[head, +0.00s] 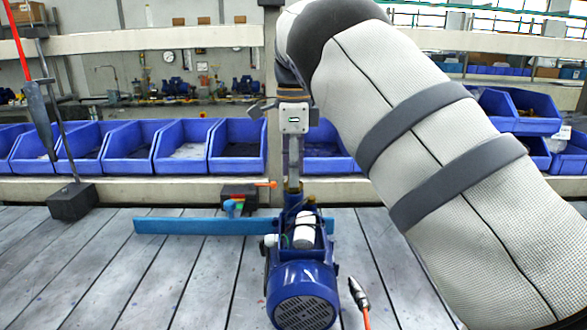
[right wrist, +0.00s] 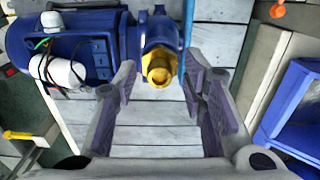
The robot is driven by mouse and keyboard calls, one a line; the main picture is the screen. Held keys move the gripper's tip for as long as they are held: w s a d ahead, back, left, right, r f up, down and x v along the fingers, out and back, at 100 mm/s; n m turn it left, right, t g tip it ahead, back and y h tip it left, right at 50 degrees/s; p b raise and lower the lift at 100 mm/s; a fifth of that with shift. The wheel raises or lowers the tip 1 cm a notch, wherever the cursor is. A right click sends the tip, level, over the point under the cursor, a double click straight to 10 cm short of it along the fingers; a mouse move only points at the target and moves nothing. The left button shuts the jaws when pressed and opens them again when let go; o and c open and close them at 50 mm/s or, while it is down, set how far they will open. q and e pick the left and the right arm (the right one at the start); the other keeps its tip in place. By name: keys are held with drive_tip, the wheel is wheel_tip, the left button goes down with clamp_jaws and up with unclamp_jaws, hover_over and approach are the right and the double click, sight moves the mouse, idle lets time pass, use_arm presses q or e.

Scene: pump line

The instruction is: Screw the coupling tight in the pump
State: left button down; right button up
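The blue pump (head: 302,275) stands on the grey plank table, with a white cylinder and dark wires on top. In the right wrist view, the pump body (right wrist: 100,50) lies at the upper left. The brass hex coupling (right wrist: 158,66) sits at the pump's blue port; how deep it is in cannot be told. My right gripper (head: 293,182) points down behind the pump. In the right wrist view, my right gripper (right wrist: 161,72) has its fingers apart, one on each side of the coupling, with gaps visible. My left gripper is not in view.
A blue bar (head: 190,226) lies behind the pump. A small dark block with an orange handle (head: 264,185) is near it. A metal-tipped orange tool (head: 358,294) lies right of the pump. Blue bins (head: 180,148) line the back. A weighted stand (head: 72,201) is at left.

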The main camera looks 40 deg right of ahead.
drive_tip(key=shift+r+n, duration=0.2)
drive_tip(key=shift+n, duration=1.4)
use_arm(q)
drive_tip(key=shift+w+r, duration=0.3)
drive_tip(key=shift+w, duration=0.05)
use_arm(e)
drive_tip(key=shift+f, duration=0.2)
drive_tip(key=shift+r+n+p, duration=0.1)
drive_tip(key=shift+n+p, duration=0.25)
drive_tip(key=shift+n, duration=1.55)
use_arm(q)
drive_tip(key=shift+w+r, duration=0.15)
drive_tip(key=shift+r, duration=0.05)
use_arm(e)
drive_tip(key=shift+f, duration=0.2)
